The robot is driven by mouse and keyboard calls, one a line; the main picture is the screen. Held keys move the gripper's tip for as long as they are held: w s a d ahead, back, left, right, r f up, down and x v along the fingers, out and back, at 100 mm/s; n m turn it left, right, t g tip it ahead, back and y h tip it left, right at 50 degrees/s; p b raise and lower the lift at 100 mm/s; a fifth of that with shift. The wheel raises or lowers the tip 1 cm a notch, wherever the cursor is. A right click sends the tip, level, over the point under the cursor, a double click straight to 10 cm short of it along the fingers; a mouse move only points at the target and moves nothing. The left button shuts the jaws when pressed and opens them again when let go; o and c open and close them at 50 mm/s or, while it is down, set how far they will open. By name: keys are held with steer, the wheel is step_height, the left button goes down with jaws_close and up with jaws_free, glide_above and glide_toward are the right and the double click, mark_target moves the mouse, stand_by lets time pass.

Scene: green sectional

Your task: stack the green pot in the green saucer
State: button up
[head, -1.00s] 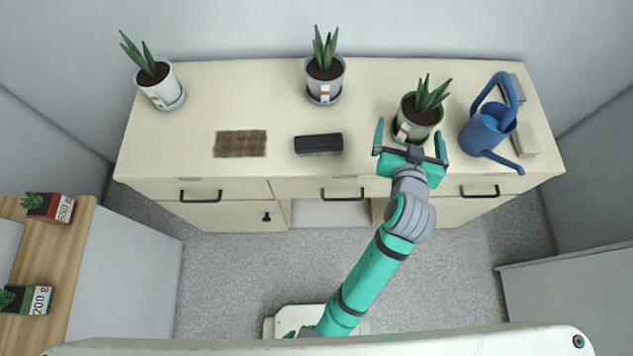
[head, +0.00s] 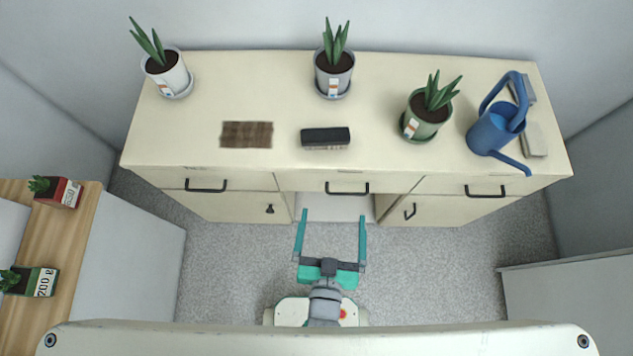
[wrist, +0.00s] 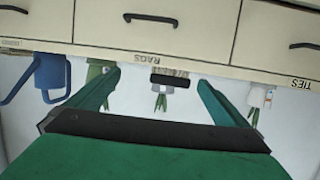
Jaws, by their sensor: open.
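The green pot (head: 427,118) holds a spiky plant and has a white label. It stands upright on the right half of the cream cabinet top. The dark green saucer (head: 419,141) shows as a thin rim under and around the pot's base, and the pot appears to sit in it. My gripper (head: 333,218) is open and empty, in front of the cabinet and well away from the pot.
A blue watering can (head: 497,128) stands close to the right of the green pot. A grey pot (head: 333,78), a white pot (head: 170,75), a black brush (head: 325,137) and a brown mat (head: 246,134) are also on the cabinet (head: 380,65). The floor around my gripper is clear.

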steer(key=s+a+r+n+y, duration=0.1)
steer(key=s+a+r, duration=0.1)
steer(key=s, duration=0.5)
steer(key=shift+s+a+r+t+y, duration=0.15)
steer(key=shift+s+a+t+y, duration=0.25)
steer(key=shift+a, duration=0.5)
steer(key=shift+w, duration=0.1)
